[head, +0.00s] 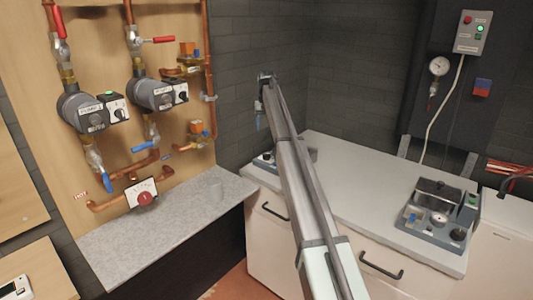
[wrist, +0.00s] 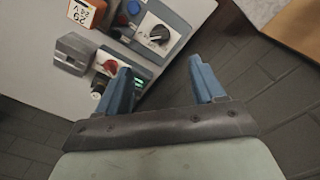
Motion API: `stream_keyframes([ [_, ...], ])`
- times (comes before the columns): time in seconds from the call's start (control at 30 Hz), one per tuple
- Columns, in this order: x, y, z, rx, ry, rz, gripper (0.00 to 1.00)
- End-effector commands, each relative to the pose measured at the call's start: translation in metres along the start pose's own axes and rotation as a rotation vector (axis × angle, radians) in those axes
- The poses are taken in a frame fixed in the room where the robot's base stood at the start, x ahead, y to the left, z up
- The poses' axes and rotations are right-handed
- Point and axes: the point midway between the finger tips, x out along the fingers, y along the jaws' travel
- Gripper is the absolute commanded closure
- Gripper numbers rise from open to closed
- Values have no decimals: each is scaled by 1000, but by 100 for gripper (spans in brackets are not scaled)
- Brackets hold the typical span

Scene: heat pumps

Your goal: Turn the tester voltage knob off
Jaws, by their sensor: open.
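The grey tester (head: 263,160) sits at the left end of the white counter, mostly hidden behind my arm in the head view. In the wrist view, the tester panel (wrist: 183,20) has a black rotary knob (wrist: 158,35) on a white dial plate. A red knob (wrist: 110,67) sits on a lower unit beside a green lit display. Which one is the voltage knob I cannot read. My gripper (wrist: 160,64) is open and empty, its blue fingers apart, with the red knob just left of the left fingertip. In the head view my gripper (head: 259,112) hangs above the tester's left end.
A second grey device (head: 440,215) stands on the right of the white counter (head: 355,185). The counter's middle is bare. A brick wall stands close behind.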

Motion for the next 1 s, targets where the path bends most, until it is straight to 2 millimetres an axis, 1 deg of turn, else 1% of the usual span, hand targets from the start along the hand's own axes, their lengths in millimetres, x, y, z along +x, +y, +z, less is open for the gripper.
stream_keyframes([
  [0.17, 24, 0, 2, 1, -2, 0, 32],
  [0.5, 85, 0, 2, 2, -1, 0, 32],
  [0.7, 113, 0, 1, 3, 0, 0, 32],
  [0.8, 123, 0, 1, 3, 0, 0, 32],
  [1.0, 132, 0, 1, 3, 1, 0, 32],
])
